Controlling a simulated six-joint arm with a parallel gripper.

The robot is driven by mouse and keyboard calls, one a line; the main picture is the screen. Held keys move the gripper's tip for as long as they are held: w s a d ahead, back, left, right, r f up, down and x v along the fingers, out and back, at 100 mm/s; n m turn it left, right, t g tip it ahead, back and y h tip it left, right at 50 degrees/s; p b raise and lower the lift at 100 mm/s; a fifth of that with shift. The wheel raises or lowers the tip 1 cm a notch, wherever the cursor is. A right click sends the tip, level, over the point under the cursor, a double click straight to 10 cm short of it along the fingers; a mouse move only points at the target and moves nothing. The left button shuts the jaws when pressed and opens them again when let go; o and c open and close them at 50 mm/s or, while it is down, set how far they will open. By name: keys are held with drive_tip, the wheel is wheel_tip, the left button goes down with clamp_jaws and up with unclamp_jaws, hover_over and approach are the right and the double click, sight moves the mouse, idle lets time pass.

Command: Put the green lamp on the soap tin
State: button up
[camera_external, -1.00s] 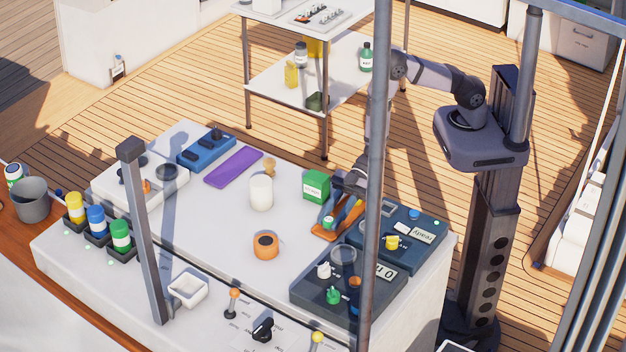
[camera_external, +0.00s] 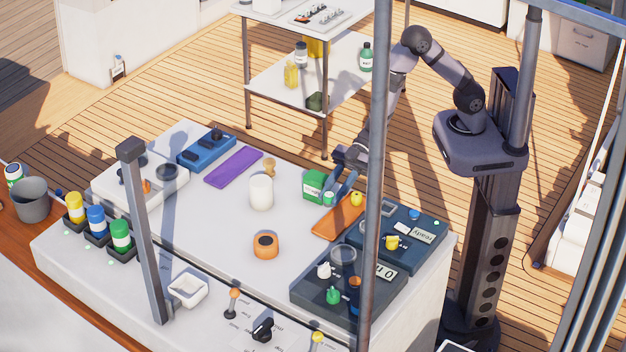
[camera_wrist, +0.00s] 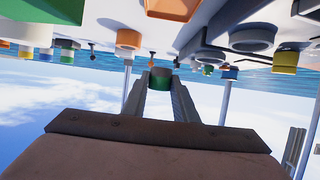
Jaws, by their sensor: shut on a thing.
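The small green lamp (camera_external: 328,197) is held between the fingertips of my gripper (camera_external: 336,192). In the wrist view the lamp (camera_wrist: 160,79) shows between the two long fingers, green with a dark top or base. A green box with a white label (camera_external: 313,184), which looks like the soap tin, stands on the white worktop. My gripper is just right of and in front of it in the outside view, partly covering it. I cannot tell whether the lamp touches it. The box also shows at the upper left of the wrist view (camera_wrist: 45,10).
Dark panels (camera_external: 350,290) are at the right. A white cylinder (camera_external: 261,193) and an orange ring (camera_external: 265,246) stand left. The worktop's middle is largely clear.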

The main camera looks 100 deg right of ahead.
wheel_tip(320, 180, up, 9)
drive_tip(key=m+t+h+b, duration=0.2)
drive_tip(key=m+t+h, duration=0.1)
drive_tip(key=m+h, duration=0.1)
hover_over(266, 179)
drive_tip(key=shift+m+h, duration=0.3)
drive_tip(key=shift+f, duration=0.1)
drive_tip(key=shift+f+p, duration=0.55)
drive_tip(key=shift+f, duration=4.4)
drive_tip(key=shift+f, duration=0.1)
